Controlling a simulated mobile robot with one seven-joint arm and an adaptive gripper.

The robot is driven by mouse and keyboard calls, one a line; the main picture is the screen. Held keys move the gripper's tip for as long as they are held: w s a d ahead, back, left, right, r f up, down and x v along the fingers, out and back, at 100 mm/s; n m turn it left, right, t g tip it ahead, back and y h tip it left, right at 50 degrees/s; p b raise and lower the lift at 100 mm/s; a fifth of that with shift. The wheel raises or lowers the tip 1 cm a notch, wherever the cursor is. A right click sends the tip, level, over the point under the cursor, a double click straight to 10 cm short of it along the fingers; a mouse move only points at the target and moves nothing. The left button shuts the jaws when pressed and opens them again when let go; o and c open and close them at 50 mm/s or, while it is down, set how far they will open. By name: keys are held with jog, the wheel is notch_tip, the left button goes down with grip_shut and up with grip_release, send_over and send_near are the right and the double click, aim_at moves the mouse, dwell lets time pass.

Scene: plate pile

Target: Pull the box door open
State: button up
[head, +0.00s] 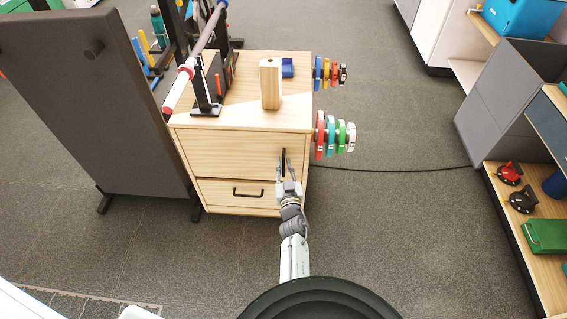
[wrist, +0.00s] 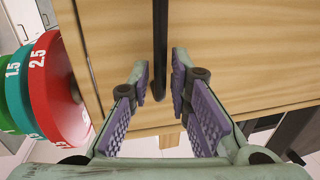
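The wooden box (head: 242,113) stands in the middle of the head view. Its door (head: 225,152) is the large upper front panel and looks closed or nearly so. The door's black upright handle (head: 283,155) is near its right edge and also shows in the wrist view (wrist: 160,45). My gripper (head: 284,170) is at the handle. In the wrist view my gripper (wrist: 159,75) is open, with one finger on each side of the handle and a visible gap to both. The handle's end lies between the fingertips.
A drawer (head: 215,191) with a black pull is below the door. Coloured weight discs (head: 331,134) stick out from the box's right side. A dark grey panel (head: 95,110) stands close at the left. The floor (head: 400,230) in front and to the right is clear.

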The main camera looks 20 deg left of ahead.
jog(key=shift+x, duration=0.85)
jog(key=shift+c, duration=0.3)
grip_shut()
